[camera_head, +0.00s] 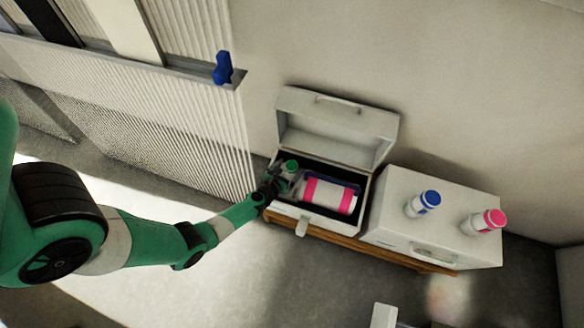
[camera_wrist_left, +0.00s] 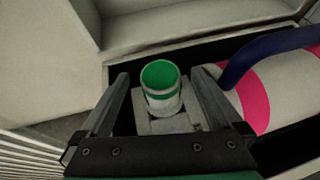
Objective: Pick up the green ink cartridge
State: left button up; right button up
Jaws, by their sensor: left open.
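The green ink cartridge (camera_wrist_left: 160,84) is a small white cylinder with a green top. In the left wrist view it stands between the two fingers of my left gripper (camera_wrist_left: 160,92), which is open with a gap on both sides. In the head view the green cartridge (camera_head: 291,166) shows at the left end of an open white case. My left gripper (camera_head: 276,183) reaches in over the case's left edge beside it. The cartridge's lower part is hidden in the head view. My right gripper is not in view.
The open white case (camera_head: 302,215) holds a pink-and-white cylinder (camera_head: 330,194) with a dark blue handle, close right of the cartridge. A closed white case (camera_head: 400,235) to the right bears a blue-capped bottle (camera_head: 426,202) and a pink-capped bottle (camera_head: 485,221).

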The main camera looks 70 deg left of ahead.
pick_arm(q)
jog(key=shift+s+d, duration=0.1)
jog(key=shift+s, duration=0.05)
jog(key=shift+c, duration=0.5)
grip_shut()
